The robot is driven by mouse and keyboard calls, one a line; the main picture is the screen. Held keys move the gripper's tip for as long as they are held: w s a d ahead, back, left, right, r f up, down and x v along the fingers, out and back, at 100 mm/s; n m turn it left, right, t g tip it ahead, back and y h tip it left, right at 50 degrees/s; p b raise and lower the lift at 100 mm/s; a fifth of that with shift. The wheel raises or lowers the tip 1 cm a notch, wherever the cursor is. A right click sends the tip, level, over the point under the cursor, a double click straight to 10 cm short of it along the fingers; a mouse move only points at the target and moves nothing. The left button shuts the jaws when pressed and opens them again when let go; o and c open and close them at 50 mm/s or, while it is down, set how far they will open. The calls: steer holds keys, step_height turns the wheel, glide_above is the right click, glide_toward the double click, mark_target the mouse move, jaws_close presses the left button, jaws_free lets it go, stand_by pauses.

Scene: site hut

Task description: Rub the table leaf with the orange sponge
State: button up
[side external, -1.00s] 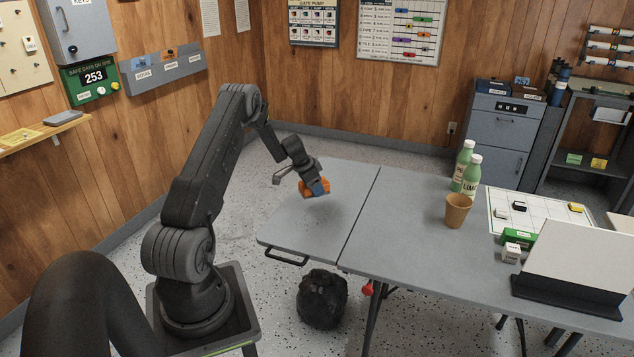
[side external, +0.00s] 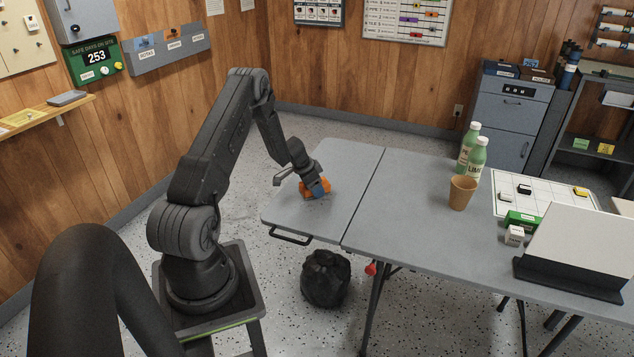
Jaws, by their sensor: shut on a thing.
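The orange sponge (side external: 325,184) is between the jaws of my gripper (side external: 314,188), which is shut on it.
On the main table stand a tan cup (side external: 462,193), two green bottles (side external: 477,160), a white chart (side external: 540,197), a green box (side external: 521,219) and a white panel on a black stand (side external: 575,245). A black bag (side external: 326,279) sits on the floor below. The leaf is otherwise clear.

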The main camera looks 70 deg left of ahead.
mark_target(326, 180)
steer(key=shift+s+d, duration=3.6)
steer(key=shift+w+d, duration=0.5)
steer(key=shift+w, duration=0.05)
steer(key=shift+w+a, duration=4.8)
steer(key=shift+w, duration=0.25)
steer(key=shift+w+d, duration=0.25)
steer(key=shift+d, duration=0.1)
steer(key=shift+w+d, duration=0.15)
steer(key=shift+d, duration=0.1)
steer(key=shift+s+d, duration=4.85)
steer(key=shift+s, duration=0.05)
step_height(326, 180, up, 8)
steer(key=shift+a, duration=0.1)
